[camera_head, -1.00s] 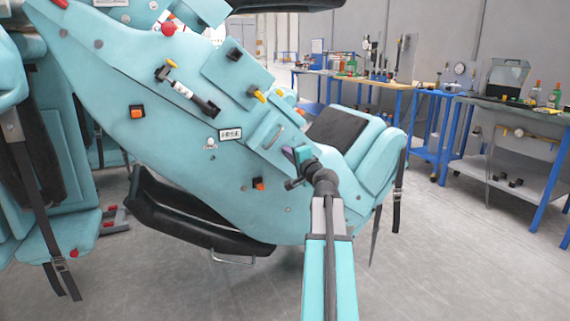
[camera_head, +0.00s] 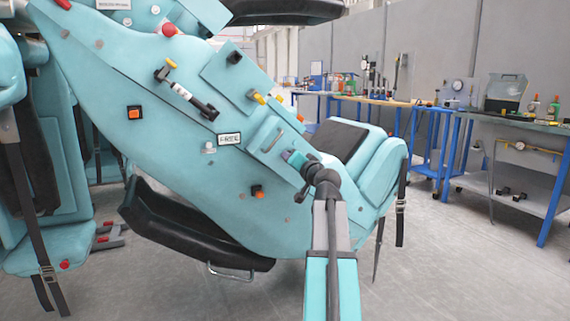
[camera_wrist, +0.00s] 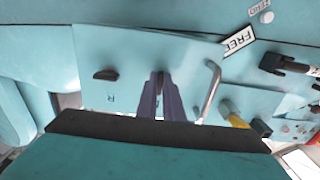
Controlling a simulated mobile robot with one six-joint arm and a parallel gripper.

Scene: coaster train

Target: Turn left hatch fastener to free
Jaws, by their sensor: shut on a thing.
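The teal hatch panel (camera_head: 263,150) with a silver handle (camera_head: 272,138) is on the side of the tilted teal coaster body. My gripper (camera_head: 292,157) reaches it from the lower right. In the wrist view, my purple fingers (camera_wrist: 160,84) point at the hatch (camera_wrist: 130,60), between a black fastener (camera_wrist: 105,75) on the left, marked with what looks like an R, and the silver handle (camera_wrist: 208,90) on the right. The fingers are shut on a small dark fastener at their tips, which they mostly hide. Its turn angle cannot be read.
A white label (camera_wrist: 238,40) reading FREE is partly covered beyond the hatch. A yellow-handled lever (camera_wrist: 232,114) and black fittings stick out to the right.

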